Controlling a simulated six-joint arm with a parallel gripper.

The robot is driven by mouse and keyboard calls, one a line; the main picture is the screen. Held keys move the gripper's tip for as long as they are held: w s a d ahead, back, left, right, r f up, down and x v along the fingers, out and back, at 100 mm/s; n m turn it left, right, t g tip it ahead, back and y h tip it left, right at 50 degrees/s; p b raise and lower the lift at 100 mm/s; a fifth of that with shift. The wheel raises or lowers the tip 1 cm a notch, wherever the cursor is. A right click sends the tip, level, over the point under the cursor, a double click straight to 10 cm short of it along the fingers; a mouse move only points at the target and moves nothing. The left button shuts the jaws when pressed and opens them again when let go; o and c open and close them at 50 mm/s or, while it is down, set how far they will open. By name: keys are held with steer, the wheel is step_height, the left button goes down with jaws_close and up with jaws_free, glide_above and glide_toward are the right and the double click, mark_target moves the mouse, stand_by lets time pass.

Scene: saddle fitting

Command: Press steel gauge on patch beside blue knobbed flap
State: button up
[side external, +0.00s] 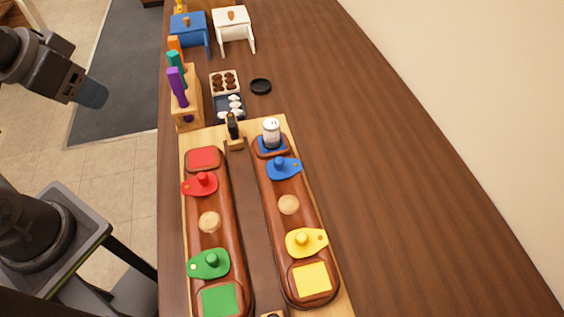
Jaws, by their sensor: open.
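The steel gauge (271,129) is a short silver cylinder with a pale top. It stands upright at the far end of the right-hand brown saddle, over the blue patch (265,151). Whether it is pressed down firmly cannot be told. The blue knobbed flap (283,168) lies just nearer than the patch, flat on the same saddle, apart from the gauge. Parts of my arm show at the left, off the table and well away from the gauge. The fingers of my gripper cannot be made out.
The saddles carry red (201,184), green (209,264) and yellow (306,242) knobbed flaps. A dark upright tool (233,127) stands between their far ends. A rack with coloured handles (187,109), a sectioned tray (226,94) and a black ring (261,86) lie beyond. The table's right side is clear.

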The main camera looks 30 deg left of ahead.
mark_target(271, 123)
steer(key=shift+c, duration=0.3)
stand_by(0.7)
